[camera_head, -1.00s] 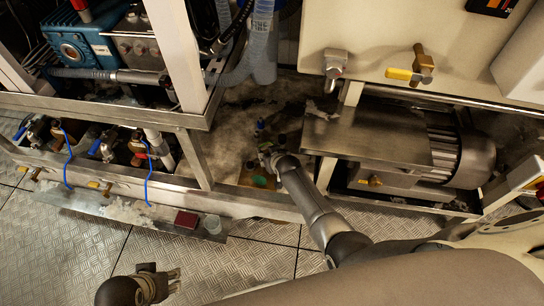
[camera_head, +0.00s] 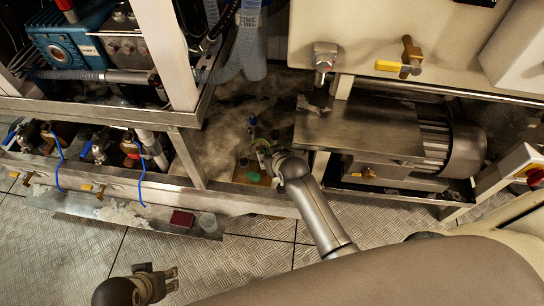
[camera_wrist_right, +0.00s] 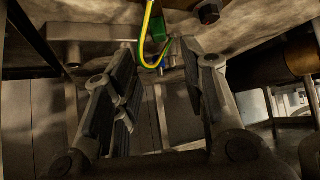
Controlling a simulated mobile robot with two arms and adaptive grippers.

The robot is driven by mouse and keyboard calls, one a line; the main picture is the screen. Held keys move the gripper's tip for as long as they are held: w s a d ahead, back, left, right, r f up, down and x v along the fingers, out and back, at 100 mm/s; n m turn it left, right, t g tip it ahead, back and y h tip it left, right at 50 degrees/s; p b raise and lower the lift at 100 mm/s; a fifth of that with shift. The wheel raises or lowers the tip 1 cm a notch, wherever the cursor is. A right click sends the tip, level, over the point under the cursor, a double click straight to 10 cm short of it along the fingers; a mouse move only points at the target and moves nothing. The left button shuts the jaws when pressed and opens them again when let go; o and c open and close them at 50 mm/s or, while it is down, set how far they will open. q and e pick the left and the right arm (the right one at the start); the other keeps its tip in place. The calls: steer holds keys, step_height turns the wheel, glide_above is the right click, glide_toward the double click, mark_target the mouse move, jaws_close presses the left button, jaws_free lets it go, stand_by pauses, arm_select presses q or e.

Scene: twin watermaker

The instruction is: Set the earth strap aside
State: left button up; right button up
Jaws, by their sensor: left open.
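The earth strap (camera_wrist_right: 147,28) is a green-and-yellow cable in the right wrist view. It hangs in a loop at the top middle, beside a green block (camera_wrist_right: 160,25). My right gripper (camera_wrist_right: 165,88) is open, with its fingers on either side of and below the strap's loop; I cannot tell whether they touch it. In the head view my right gripper (camera_head: 262,155) reaches into the recess between the frames, and the strap there is too small to make out surely. My left gripper (camera_head: 170,282) is open and empty above the floor, low in the picture.
A metal plate (camera_head: 360,130) over a motor (camera_head: 455,150) stands close to the right of my right gripper. A steel frame post (camera_head: 187,158) is on its left. The tread-plate floor (camera_head: 250,255) is clear.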

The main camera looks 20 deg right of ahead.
steer(key=shift+v, duration=1.2)
